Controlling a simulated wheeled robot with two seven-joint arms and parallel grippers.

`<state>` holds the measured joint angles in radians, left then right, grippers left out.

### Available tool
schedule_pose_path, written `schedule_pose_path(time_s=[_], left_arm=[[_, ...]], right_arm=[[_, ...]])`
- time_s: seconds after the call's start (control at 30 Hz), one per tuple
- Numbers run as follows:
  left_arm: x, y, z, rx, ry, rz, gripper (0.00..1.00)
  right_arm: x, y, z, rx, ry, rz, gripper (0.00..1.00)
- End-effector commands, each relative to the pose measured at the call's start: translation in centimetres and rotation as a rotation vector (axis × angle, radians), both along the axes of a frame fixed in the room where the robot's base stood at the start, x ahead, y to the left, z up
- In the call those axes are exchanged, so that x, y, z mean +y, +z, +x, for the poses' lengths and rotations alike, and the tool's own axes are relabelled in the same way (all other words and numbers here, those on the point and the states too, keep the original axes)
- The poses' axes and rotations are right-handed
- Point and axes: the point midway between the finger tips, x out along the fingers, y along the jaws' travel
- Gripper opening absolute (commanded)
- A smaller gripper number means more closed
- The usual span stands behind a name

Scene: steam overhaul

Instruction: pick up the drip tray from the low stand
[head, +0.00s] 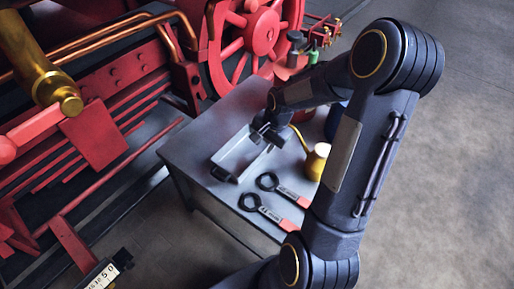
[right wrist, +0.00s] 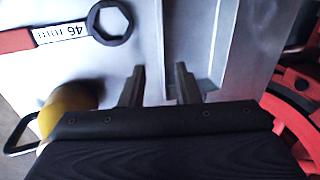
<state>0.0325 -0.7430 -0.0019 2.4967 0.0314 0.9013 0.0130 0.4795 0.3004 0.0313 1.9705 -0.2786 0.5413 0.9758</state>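The drip tray (head: 238,152) is a shallow grey metal tray lying on the grey-topped low stand (head: 185,150). A dark part shows at its near end. My right gripper (head: 266,138) is over the tray's far right part in the head view. In the right wrist view the two fingers of the right gripper (right wrist: 159,68) are apart, with nothing held. The tray's long side wall (right wrist: 167,40) runs up the picture between the fingertip lines; I cannot tell whether the fingers touch it. The right gripper and arm hide part of the tray's far end. My left gripper is not in view.
Two ring spanners with red handles (head: 290,195) lie on the stand right of the tray. A yellow oil can (head: 317,160) stands at its right edge, beside my arm. The red locomotive wheel (head: 250,35) rises behind; red frames are at left.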

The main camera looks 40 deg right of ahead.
Motion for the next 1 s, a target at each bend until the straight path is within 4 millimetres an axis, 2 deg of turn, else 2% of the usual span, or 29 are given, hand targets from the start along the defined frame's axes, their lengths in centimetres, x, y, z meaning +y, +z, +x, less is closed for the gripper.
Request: schedule_pose_path(time_s=[0.03, 0.37, 0.8, 1.0], left_arm=[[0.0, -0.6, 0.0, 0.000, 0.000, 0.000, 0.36], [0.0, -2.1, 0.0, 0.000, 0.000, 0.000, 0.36], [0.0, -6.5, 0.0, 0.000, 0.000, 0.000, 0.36], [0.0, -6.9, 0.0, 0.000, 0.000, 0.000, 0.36]], right_arm=[[-0.2, -1.2, 0.2, 0.006, -0.016, 0.004, 0.29], [-0.4, -3.4, 0.7, 0.010, -0.035, 0.007, 0.29], [0.1, -8.9, 2.0, 0.010, -0.032, 0.007, 0.29], [0.1, -9.4, 2.2, 0.009, -0.032, 0.007, 0.29]])
